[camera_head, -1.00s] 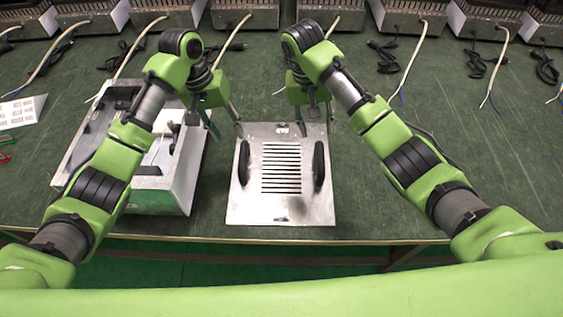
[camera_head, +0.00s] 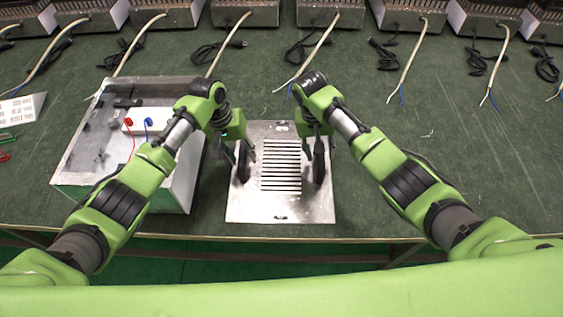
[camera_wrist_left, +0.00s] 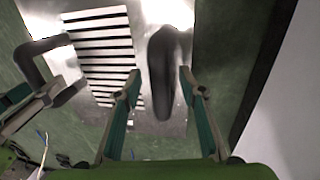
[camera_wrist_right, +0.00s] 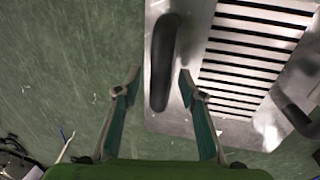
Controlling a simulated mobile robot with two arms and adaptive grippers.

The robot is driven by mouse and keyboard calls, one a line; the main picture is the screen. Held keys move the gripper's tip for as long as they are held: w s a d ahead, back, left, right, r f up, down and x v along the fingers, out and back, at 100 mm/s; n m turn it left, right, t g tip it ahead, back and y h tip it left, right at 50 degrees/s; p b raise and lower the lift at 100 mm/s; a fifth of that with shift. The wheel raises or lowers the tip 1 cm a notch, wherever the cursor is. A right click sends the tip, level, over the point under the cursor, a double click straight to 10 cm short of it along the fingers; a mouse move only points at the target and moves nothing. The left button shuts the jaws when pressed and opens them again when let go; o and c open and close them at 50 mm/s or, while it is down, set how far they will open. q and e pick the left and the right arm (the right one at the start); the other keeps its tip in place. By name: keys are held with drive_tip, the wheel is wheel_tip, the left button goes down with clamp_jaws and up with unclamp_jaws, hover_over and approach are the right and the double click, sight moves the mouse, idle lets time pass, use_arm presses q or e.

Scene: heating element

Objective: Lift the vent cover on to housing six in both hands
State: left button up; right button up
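The vent cover (camera_head: 255,208) is a flat metal plate with a row of slots, lying on the bench. It has two black handles, a left one (camera_head: 243,170) and a right one (camera_head: 319,172). My left gripper (camera_head: 242,155) is open above the left handle; in the left wrist view that handle (camera_wrist_left: 164,80) shows between the spread fingers. My right gripper (camera_head: 320,145) is open at the right handle; in the right wrist view that handle (camera_wrist_right: 161,70) shows between the fingertips. An open metal housing (camera_head: 180,190) stands left of the cover, with red and blue terminals inside.
Several finished-looking units (camera_head: 245,14) with cords line the back of the green bench (camera_head: 450,170). A plate with holes (camera_head: 22,108) lies at the far left. The bench right of the cover is mostly clear. The bench's front edge is close below the cover.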

use_arm(q)
drive_tip(key=shift+d+f, duration=0.1)
drive_tip(key=shift+f, duration=0.35)
use_arm(e)
drive_tip(key=shift+f, duration=0.5)
use_arm(q)
clamp_jaws()
use_arm(e)
clamp_jaws()
use_arm(q)
drive_tip(key=shift+w+r, duration=0.1)
drive_tip(key=shift+r, duration=0.1)
use_arm(e)
drive_tip(key=shift+w+r, duration=0.1)
drive_tip(key=shift+r, duration=0.1)
